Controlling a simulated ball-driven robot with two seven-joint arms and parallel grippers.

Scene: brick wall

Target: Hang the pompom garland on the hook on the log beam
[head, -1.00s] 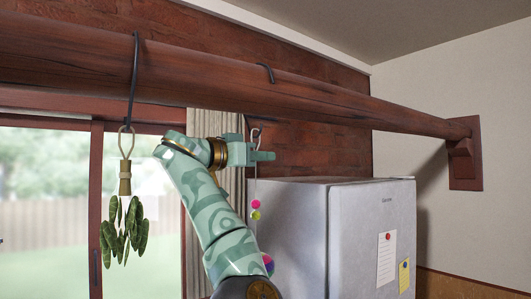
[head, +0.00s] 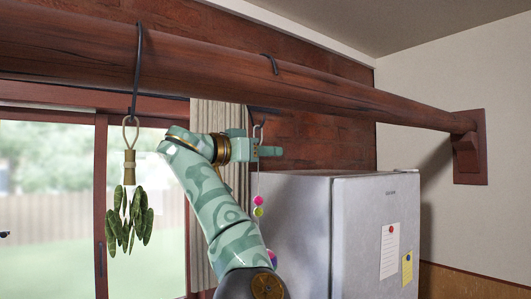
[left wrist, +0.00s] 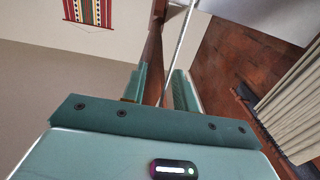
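The pompom garland (head: 257,200) hangs below my left gripper (head: 259,146); a pink and a yellow-green pompom show, with a larger multicolored one partly behind my arm. A small metal loop stands above the fingers. In the left wrist view a pale cord (left wrist: 181,43) runs between the fingers of my left gripper (left wrist: 160,82), which looks shut on the garland's hanger. My right gripper is in neither view.
A leafy green hanging (head: 128,215) hangs from another black hook (head: 138,65) on the beam, left of my arm. A grey fridge (head: 375,225) stands behind and right of the gripper. A window and curtain (head: 231,170) are behind. Space between gripper and beam looks clear.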

